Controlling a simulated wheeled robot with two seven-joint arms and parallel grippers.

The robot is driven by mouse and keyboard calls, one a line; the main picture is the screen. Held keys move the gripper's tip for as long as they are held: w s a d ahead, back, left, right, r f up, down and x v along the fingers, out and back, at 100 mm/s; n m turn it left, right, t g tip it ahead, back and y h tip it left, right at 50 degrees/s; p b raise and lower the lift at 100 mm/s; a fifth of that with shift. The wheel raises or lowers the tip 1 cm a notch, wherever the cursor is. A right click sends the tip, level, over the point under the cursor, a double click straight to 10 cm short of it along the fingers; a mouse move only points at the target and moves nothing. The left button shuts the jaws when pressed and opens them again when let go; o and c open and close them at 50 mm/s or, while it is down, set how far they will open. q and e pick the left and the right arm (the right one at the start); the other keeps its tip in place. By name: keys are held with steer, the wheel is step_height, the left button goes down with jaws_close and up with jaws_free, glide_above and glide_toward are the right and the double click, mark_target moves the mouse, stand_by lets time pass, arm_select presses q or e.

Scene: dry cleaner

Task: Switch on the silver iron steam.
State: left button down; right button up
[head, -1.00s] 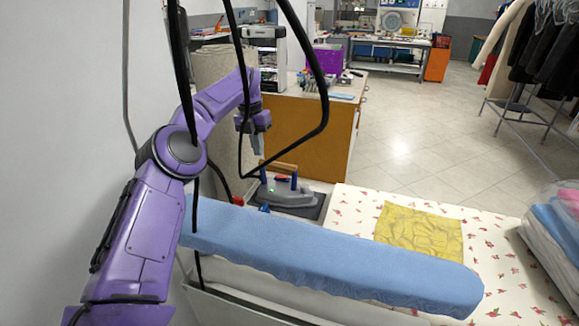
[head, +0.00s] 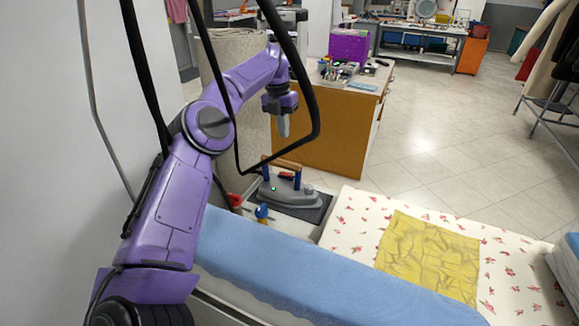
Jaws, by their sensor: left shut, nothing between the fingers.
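The silver iron (head: 292,192) rests on a dark pad (head: 312,210) at the left end of the ironing table. It has a wooden handle on blue posts, a red part under the handle and a small green light on its body. My left gripper (head: 284,130) is shut and empty, pointing down above and behind the iron, apart from it. Black hoses cross in front of my left arm. My right gripper is not in view.
A blue padded board (head: 300,270) lies along the near side of the table. A yellow cloth (head: 430,255) lies on the flowered cover (head: 365,215). An orange-brown counter (head: 335,135) stands behind the iron.

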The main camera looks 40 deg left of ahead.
mark_target(290, 175)
arm_select(q)
steer(key=f, duration=0.4)
steer(key=d+f+p, duration=0.1)
steer(key=f, duration=0.4)
steer(key=w+f, duration=0.1)
steer(key=f, duration=0.4)
steer(key=shift+d+p, duration=0.3)
steer(key=shift+f, duration=0.1)
steer(key=shift+d+f+b, duration=0.1)
steer(key=shift+f+b, duration=0.2)
steer(key=shift+b, duration=0.2)
steer(key=shift+y, duration=0.3)
steer(key=shift+d+r, duration=0.1)
steer(key=shift+r, duration=0.05)
steer(key=shift+s, duration=0.1)
